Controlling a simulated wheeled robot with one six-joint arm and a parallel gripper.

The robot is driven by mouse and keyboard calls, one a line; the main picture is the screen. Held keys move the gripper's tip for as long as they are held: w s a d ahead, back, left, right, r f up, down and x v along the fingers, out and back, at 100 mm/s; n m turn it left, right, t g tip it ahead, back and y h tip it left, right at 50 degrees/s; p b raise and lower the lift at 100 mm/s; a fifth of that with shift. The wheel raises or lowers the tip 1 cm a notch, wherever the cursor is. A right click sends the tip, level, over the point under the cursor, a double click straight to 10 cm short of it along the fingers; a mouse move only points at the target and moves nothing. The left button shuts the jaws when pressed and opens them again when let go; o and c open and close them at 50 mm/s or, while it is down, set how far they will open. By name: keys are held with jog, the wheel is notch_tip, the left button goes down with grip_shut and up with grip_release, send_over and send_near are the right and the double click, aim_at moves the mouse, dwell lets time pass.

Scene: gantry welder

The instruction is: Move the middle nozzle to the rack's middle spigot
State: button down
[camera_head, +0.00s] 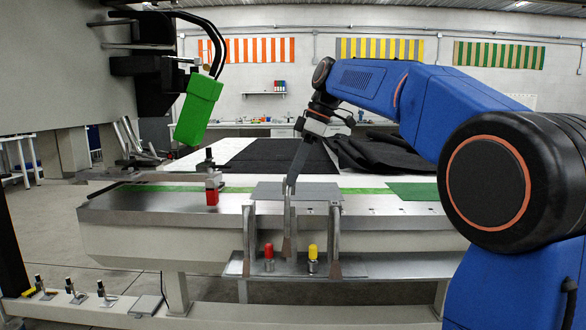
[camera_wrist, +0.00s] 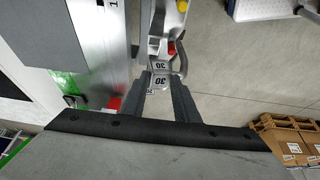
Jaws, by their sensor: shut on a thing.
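My gripper (camera_head: 290,184) points down at the table's near edge, above the rack shelf (camera_head: 375,267). Its two long grey fingers also show in the wrist view (camera_wrist: 161,78), close together on something small that I cannot make out clearly. Grey surfaces marked "30" (camera_wrist: 158,81) show between the fingertips. A nozzle with a red cap (camera_head: 268,252) stands upright on the shelf at left, and one with a yellow cap (camera_head: 313,252) at right. A grey upright bracket (camera_head: 287,238) stands between them. I cannot make out a middle nozzle or the middle spigot; fingers and bracket cover that area.
Grey brackets (camera_head: 249,238) (camera_head: 335,240) rise at both sides of the capped nozzles. Several small clamps (camera_head: 72,290) sit on a low beam.

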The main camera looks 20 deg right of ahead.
aim_at(294, 193)
jog(key=shift+f, duration=2.05)
jog(key=shift+w+d+r+g, duration=0.25)
jog(key=shift+w+d+g, duration=0.1)
jog(key=shift+w+g, duration=0.3)
jog(key=shift+w+d+r+g, duration=0.2)
jog(key=shift+w+d+g, duration=0.1)
jog(key=shift+w+g, duration=0.3)
jog(key=shift+y, duration=0.3)
jog(key=shift+f, duration=1.85)
jog(key=c, duration=1.3)
grip_release()
